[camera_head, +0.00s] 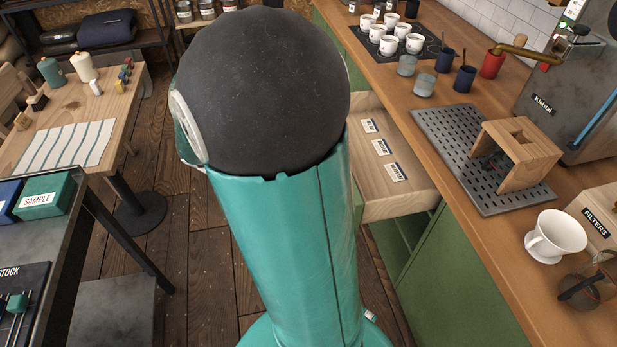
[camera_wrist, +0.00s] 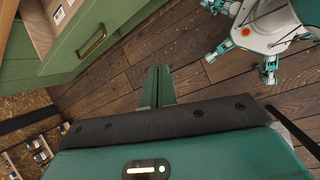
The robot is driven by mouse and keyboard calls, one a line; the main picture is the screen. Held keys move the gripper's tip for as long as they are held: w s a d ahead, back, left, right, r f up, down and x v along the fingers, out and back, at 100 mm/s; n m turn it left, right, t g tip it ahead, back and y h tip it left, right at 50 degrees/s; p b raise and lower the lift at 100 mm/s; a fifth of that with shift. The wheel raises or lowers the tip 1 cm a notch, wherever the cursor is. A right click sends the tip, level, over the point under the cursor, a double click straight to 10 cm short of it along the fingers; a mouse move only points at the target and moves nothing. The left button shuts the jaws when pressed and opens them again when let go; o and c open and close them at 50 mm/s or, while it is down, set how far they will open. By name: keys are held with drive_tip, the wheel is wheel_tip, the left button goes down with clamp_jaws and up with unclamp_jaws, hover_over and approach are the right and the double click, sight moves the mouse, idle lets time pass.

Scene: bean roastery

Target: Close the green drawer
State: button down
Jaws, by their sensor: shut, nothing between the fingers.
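The green drawer (camera_head: 402,204) stands pulled out from the green cabinet under the counter in the head view. Its pale wooden inside shows, with several small labelled packets lying in it. My arm hides most of its front there. In the wrist view the green drawer front (camera_wrist: 108,18) is at the upper left, with a brass handle (camera_wrist: 91,41). My gripper (camera_wrist: 158,70) points over the floor to the right of the drawer front, apart from it. Its two green fingers are together and empty. The gripper is hidden in the head view.
The wooden counter (camera_head: 455,215) carries cups, a drip tray (camera_head: 450,140), a wooden stand (camera_head: 515,155), a white dripper (camera_head: 555,236) and a coffee machine. A table (camera_head: 120,130) and a dark bench (camera_head: 60,235) stand left. Plank floor (camera_head: 190,270) lies between.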

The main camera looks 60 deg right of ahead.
drive_tip(key=s+d+f+n+g, duration=0.1)
drive_tip(key=s+d+f+n, duration=0.1)
drive_tip(key=s+d+f, duration=0.4)
drive_tip(key=s+d+f+n+g+h, duration=0.1)
drive_tip(key=s+d+f+g, duration=0.1)
drive_tip(key=s+d+f, duration=0.4)
drive_tip(key=shift+d+f+n, duration=0.4)
drive_tip(key=shift+d+f, duration=2.1)
drive_tip(key=shift+d, duration=0.05)
